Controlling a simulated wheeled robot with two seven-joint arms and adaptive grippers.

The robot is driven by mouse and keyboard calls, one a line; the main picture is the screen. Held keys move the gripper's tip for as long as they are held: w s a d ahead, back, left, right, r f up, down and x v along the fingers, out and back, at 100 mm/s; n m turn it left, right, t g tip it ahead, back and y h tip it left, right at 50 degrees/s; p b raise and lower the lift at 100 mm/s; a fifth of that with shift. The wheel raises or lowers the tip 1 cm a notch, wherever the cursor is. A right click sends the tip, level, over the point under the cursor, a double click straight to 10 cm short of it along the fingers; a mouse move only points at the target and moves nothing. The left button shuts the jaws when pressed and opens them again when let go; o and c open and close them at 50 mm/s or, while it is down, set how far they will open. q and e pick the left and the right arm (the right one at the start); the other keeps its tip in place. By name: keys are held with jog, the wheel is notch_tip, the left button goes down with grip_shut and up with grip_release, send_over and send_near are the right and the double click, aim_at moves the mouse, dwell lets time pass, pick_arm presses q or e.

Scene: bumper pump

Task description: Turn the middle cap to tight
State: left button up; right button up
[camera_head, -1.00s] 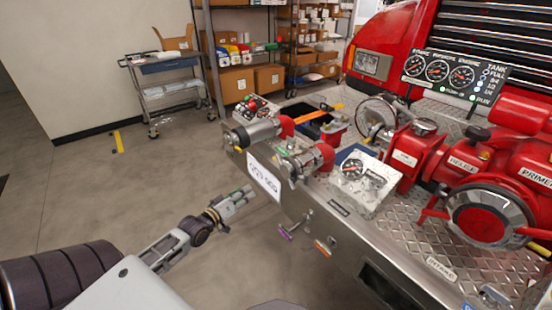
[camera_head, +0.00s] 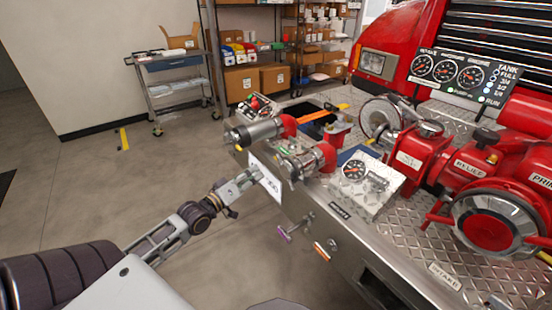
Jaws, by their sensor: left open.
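Two silver capped outlets with red elbows stick out over the left edge of the bumper. The farther outlet (camera_head: 256,132) points left. The nearer outlet (camera_head: 301,158) sits just to its right. I cannot tell for sure which one is the middle cap. My left gripper (camera_head: 251,176) is open and empty, below and left of the nearer outlet. It is in front of the white plate on the bumper's side and apart from both caps. My right gripper is not in view.
The bumper deck (camera_head: 410,235) carries a gauge box (camera_head: 365,180), a red pump (camera_head: 490,215) and a gauge panel (camera_head: 455,78). Purple (camera_head: 284,234) and orange (camera_head: 320,251) handles stick out below its edge. A cart (camera_head: 175,82) stands behind. Floor on the left is clear.

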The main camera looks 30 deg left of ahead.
aim_at(288, 171)
pick_arm(q)
jog(key=shift+w, duration=0.15)
jog(key=w+d+b, duration=0.1)
jog(key=w, duration=1.2)
jog(key=shift+d, duration=0.3)
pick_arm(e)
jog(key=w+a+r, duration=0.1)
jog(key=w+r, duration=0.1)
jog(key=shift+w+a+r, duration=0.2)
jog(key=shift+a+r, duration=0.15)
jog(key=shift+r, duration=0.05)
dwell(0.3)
pick_arm(q)
jog(key=shift+c, duration=0.3)
jog(key=shift+f, duration=0.1)
grip_shut()
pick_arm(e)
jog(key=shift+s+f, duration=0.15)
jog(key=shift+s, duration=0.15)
